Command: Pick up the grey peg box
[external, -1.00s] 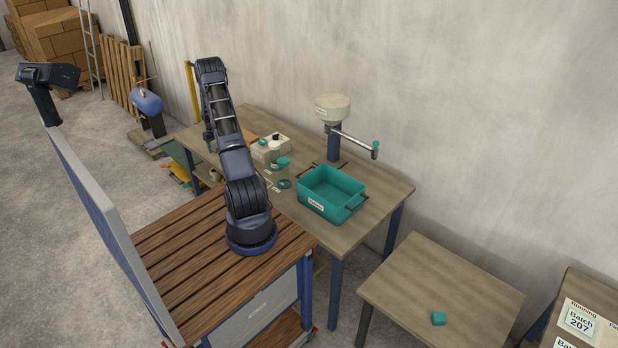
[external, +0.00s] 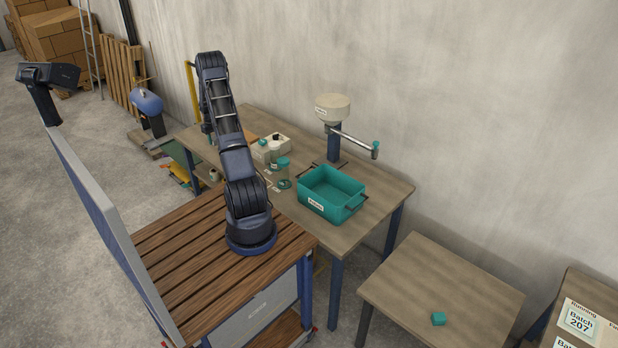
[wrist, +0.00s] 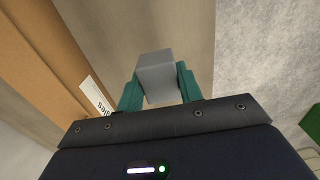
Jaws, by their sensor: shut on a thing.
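In the wrist view, the grey peg box (wrist: 156,68) is a plain grey block between the two teal fingers of my gripper (wrist: 159,84). My gripper is shut on it, with a finger against each side. The lower part of the block is partly hidden by the fingers. A wooden surface shows behind the block; I cannot tell the gap beneath it. In the external view my arm reaches over the far left end of the workbench (external: 385,192), and the grey peg box cannot be made out there.
An orange-brown board or tray (wrist: 62,60) with a white label lies left of the block. The workbench also holds a teal crate (external: 328,207), a cream box (external: 262,153), jars and a post with a side arm. A teal cube (external: 438,319) sits on a separate table.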

